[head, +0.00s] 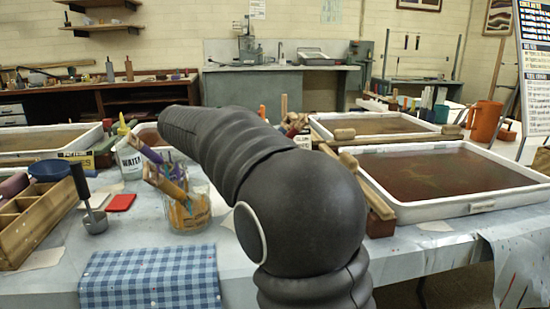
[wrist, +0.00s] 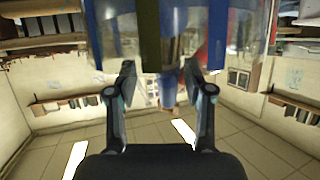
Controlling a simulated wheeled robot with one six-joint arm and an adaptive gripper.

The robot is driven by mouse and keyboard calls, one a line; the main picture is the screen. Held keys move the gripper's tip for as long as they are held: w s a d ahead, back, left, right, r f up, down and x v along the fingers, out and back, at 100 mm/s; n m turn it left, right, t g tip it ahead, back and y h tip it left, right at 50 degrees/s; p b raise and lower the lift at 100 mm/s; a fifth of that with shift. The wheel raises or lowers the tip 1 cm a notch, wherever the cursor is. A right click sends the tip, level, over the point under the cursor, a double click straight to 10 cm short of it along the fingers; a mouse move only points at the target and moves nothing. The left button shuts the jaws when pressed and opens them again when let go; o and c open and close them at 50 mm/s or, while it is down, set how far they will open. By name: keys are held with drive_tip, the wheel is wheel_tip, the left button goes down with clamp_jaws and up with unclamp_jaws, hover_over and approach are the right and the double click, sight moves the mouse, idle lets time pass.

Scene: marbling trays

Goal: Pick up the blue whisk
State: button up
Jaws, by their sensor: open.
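No whisk can be made out for certain. In the wrist view, which looks upside down, a blue handle-like piece (wrist: 167,92) shows between the fingers of my gripper (wrist: 163,80). The gripper is open, and no contact with that piece is clear. Behind it, a clear vessel with blue and olive strips fills the top of the view. In the head view, a glass jar (head: 188,216) holds several coloured handles, purple-blue (head: 151,154) and orange among them. My arm hides my gripper there and whatever lies behind it.
A blue checked cloth (head: 150,278) lies in front. A dark-handled metal tool (head: 95,222), a red block (head: 121,202) and a wooden box (head: 32,232) are on the left. A liquid-filled tray (head: 480,207) sits right.

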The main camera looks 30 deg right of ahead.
drive_tip(key=shift+x, duration=1.5)
clamp_jaws()
